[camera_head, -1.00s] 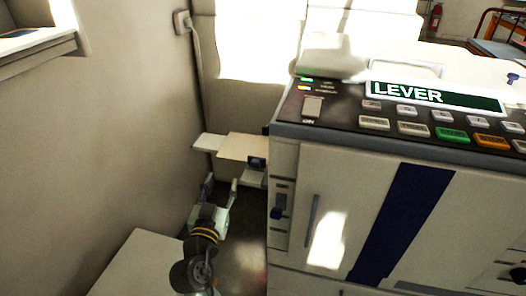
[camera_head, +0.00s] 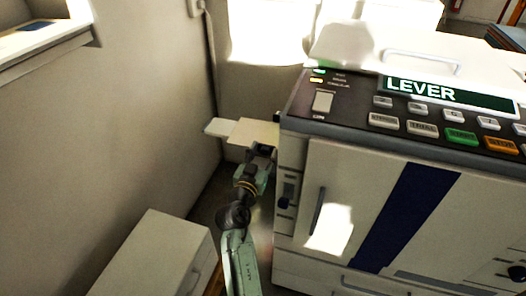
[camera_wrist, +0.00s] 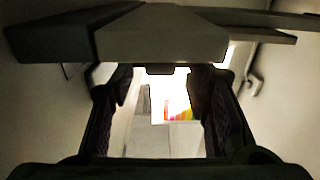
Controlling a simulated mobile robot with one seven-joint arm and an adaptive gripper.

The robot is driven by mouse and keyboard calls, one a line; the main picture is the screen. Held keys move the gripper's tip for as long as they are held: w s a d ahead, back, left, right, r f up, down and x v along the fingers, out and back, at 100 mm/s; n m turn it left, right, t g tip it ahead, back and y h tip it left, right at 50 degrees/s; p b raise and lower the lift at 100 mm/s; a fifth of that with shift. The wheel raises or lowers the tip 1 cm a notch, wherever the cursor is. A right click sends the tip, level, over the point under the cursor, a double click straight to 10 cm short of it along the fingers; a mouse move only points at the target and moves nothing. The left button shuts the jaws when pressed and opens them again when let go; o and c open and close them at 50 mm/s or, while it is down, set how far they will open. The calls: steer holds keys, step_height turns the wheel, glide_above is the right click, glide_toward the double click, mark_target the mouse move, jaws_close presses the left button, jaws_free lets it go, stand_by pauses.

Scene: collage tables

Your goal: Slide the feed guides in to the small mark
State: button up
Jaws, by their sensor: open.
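The feed tray (camera_head: 217,127) sticks out from the left side of the pale duplicator (camera_head: 335,165), with a cream sheet or stack (camera_head: 254,133) on it. My gripper (camera_head: 262,152) is at the tray's near edge, close to the machine's side. In the wrist view my gripper (camera_wrist: 160,76) is open, its two dark fingers apart with nothing between them. A grey tray-like part (camera_wrist: 175,35) spans the top of that view, with a small tab (camera_wrist: 160,69) under its edge, level with the fingertips. I cannot tell contact. The guides and small mark cannot be made out.
A green LEVER sign (camera_head: 450,95) stands on the control panel among several buttons. A white cabinet (camera_head: 150,255) stands at lower left, near my arm. A wall (camera_head: 110,140) closes off the left side. A narrow floor gap lies between cabinet and machine.

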jaws_close()
stand_by(0.6)
stand_by(0.3)
